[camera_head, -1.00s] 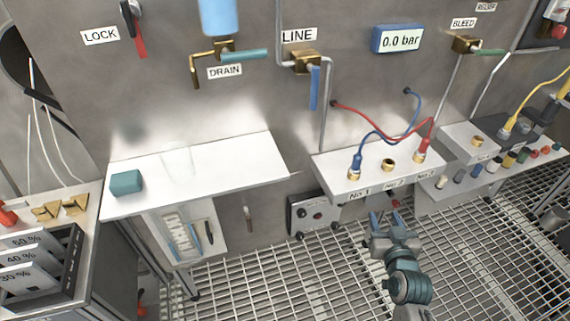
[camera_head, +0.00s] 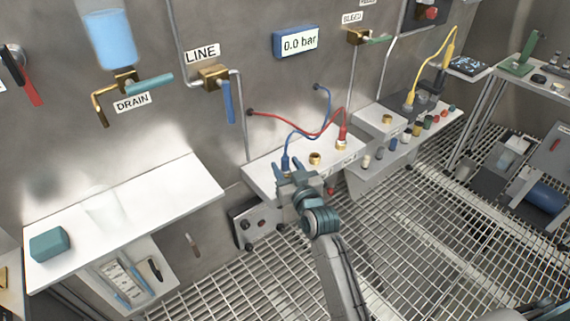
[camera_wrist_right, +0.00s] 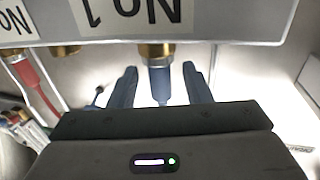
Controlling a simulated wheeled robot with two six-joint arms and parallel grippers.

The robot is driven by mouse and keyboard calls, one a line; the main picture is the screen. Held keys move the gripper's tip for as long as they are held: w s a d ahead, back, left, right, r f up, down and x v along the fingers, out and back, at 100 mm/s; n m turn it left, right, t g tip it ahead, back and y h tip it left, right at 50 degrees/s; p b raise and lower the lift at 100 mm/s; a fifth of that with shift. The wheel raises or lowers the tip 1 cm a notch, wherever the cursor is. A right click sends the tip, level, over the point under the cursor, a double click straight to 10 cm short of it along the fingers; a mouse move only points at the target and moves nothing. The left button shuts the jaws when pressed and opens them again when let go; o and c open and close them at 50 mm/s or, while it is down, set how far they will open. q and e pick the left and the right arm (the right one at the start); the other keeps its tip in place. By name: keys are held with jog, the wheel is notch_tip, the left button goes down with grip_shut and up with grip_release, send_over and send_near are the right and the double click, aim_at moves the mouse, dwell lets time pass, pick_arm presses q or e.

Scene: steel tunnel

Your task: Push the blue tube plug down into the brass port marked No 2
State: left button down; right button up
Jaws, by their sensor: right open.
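The blue tube plug (camera_head: 285,162) sits in the brass port marked No 1, on a white block (camera_head: 258,176) at the wall. A blue tube runs from it to the wall. The brass port No 2 (camera_head: 315,159) is empty, just right of it. My right gripper (camera_head: 290,171) is at the block's front by the blue plug. In the right wrist view the blue plug (camera_wrist_right: 161,84) stands between the two open fingers, with a gap on each side. The No 1 label (camera_wrist_right: 130,10) shows upside down there. My left gripper is not in view.
A red plug (camera_head: 342,138) with a red tube is in the port right of No 2. A small block with a brass port (camera_head: 387,119) and a rack of coloured plugs stand further right. A white shelf (camera_head: 150,205) with a teal block (camera_head: 50,244) is at left.

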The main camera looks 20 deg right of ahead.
jog(key=shift+w, duration=0.7)
grip_shut()
jog(key=shift+r, duration=0.1)
